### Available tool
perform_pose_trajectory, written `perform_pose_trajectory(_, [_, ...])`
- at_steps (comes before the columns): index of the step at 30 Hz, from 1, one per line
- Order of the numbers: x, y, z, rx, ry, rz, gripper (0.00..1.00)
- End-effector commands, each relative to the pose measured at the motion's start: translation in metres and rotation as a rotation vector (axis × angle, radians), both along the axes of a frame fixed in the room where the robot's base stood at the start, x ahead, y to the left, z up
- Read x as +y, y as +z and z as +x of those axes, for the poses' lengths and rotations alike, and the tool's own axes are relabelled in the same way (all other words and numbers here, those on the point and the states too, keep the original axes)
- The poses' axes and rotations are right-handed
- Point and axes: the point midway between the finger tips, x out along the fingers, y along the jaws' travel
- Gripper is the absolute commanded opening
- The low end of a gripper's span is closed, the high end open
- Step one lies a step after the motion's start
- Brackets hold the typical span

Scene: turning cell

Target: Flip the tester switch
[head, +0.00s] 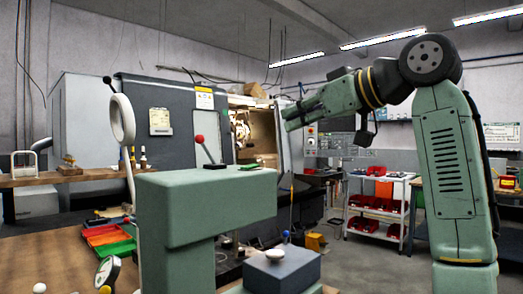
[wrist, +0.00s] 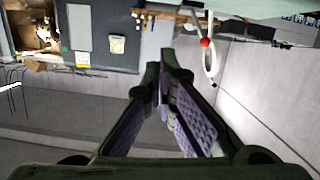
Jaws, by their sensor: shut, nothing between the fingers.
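A green block-shaped machine that looks like the tester (head: 205,205) stands in the front of the head view. A small dark piece (head: 216,165) lies on its top, and a lever with a red ball (head: 199,139) rises behind it. I cannot tell which part is the switch. A grey-blue box (head: 282,270) with a white knob sits at its lower right. My gripper (head: 290,117) is raised in the air, apart from and above the tester to its right. In the wrist view my gripper (wrist: 161,80) has its fingers brought together, with nothing between them.
A white ring on a stalk (head: 122,120) stands at the left, and also a wooden bench with red and green trays (head: 108,238). A lathe (head: 160,125) with an open chamber is behind. A cart with red bins (head: 378,205) stands at the right, with open floor before it.

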Motion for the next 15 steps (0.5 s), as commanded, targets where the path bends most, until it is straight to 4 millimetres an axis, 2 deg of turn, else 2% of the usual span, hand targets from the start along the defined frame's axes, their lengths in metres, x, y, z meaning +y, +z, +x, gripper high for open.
perform_pose_trajectory(8, [0.002,-0.001,0.003,0.001,0.000,-0.001,0.00])
perform_pose_trajectory(15, [0.025,-0.008,0.027,0.002,0.001,-0.001,0.00])
